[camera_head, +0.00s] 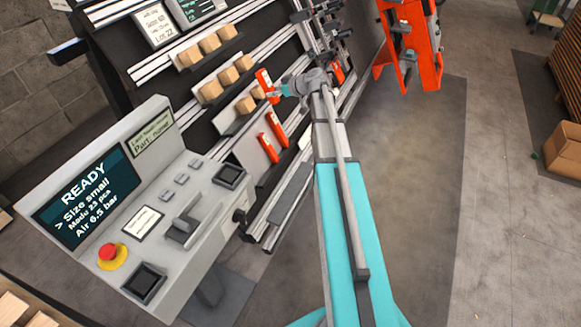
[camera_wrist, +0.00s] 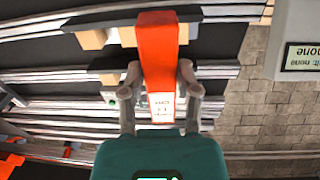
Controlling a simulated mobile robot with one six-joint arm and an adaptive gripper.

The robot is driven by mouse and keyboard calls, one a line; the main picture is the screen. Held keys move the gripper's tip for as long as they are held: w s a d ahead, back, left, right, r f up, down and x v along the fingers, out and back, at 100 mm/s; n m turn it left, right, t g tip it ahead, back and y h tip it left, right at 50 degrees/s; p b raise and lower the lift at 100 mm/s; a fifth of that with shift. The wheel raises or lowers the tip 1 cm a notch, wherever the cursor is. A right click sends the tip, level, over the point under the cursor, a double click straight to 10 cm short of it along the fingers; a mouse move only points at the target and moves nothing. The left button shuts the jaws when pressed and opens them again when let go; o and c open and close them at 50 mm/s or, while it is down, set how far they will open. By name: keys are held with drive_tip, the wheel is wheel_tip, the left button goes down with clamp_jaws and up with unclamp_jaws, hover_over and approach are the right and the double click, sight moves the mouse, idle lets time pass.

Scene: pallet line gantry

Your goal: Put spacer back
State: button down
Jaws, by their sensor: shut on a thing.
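An orange spacer (camera_wrist: 160,50) with a white label is held between the two fingers of my gripper (camera_wrist: 160,78) in the wrist view. In the head view the orange spacer (camera_head: 264,80) is upright at the rack, beside wooden blocks, with my gripper (camera_head: 274,93) at its right. I cannot tell whether the spacer touches the rack. Two more orange spacers, one (camera_head: 268,147) and another (camera_head: 277,130), stand on the lower rack shelf. The fingers hide part of the held spacer's sides.
A grey console (camera_head: 200,195) stands at the left; its screen (camera_head: 88,197) reads READY, size small. Wooden blocks (camera_head: 210,43) sit on the rack shelves. An orange machine part (camera_head: 410,45) is at the top right. The floor (camera_head: 400,170) right of my arm is clear.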

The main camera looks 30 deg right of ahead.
drive_tip(key=shift+f+b, duration=0.55)
drive_tip(key=s+d+f+b, duration=0.1)
drive_tip(key=s+f+b, duration=0.2)
drive_tip(key=f+b, duration=1.4)
drive_tip(key=s+d+f+b, duration=0.2)
drive_tip(key=s+f+b, duration=0.2)
drive_tip(key=f+b, duration=1.3)
drive_tip(key=shift+d+n+g+y, duration=0.15)
drive_tip(key=shift+n+g+y, duration=0.15)
drive_tip(key=shift+n+y, duration=0.1)
drive_tip(key=shift+w+f, duration=0.1)
drive_tip(key=shift+b+x, duration=0.95)
drive_tip(key=shift+x, duration=0.85)
drive_tip(key=shift+f, duration=0.1)
